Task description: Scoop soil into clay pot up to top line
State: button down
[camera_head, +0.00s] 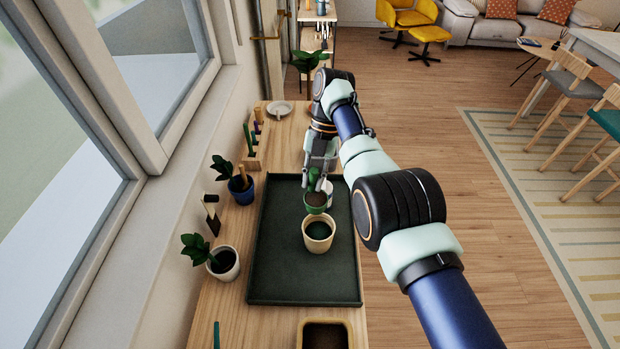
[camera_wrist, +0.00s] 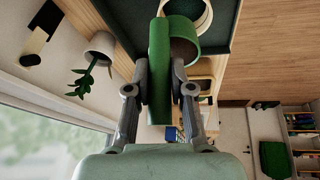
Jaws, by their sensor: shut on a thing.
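The pale clay pot (camera_head: 306,240) stands upright on the dark green tray (camera_head: 275,275). Its inside looks dark, and I cannot read the soil level or a line. My gripper (camera_head: 317,172) is shut on the upright handle of a green scoop (camera_head: 315,209), just behind the pot's far rim. The scoop's cup holds brown soil and looks roughly level. In the wrist view, my gripper (camera_wrist: 160,88) grips the green handle (camera_wrist: 159,50), with the scoop's cup (camera_wrist: 183,45) beside it. Part of the pot's rim (camera_wrist: 207,18) shows past the cup.
A white cup (camera_head: 328,188) stands partly hidden behind the scoop. A tan soil box (camera_head: 300,335) sits at the near edge. Potted plants (camera_head: 226,263) (camera_head: 241,190) and a tool holder (camera_head: 252,160) line the window side. The tray's near half is clear.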

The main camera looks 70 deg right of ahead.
aim_at(314, 188)
jog(key=shift+f+b, duration=2.15)
jog(key=shift+f, duration=0.2)
jog(key=shift+r+p, duration=0.2)
jog(key=shift+p, duration=0.55)
jog(key=shift+p, duration=2.15)
jog(key=shift+s+a+r+t+h+p, duration=0.3)
jog(key=shift+t+h+p, duration=0.4)
jog(key=shift+p, duration=2.95)
jog(key=shift+s+a+r+t+h+p, duration=0.3)
jog(key=shift+t+h+p, duration=0.2)
jog(key=shift+p, duration=1.65)
jog(key=shift+s+a+n+t+h+p, duration=0.15)
jog(key=shift+a+n+t+h+p, duration=0.15)
jog(key=shift+p, duration=0.4)
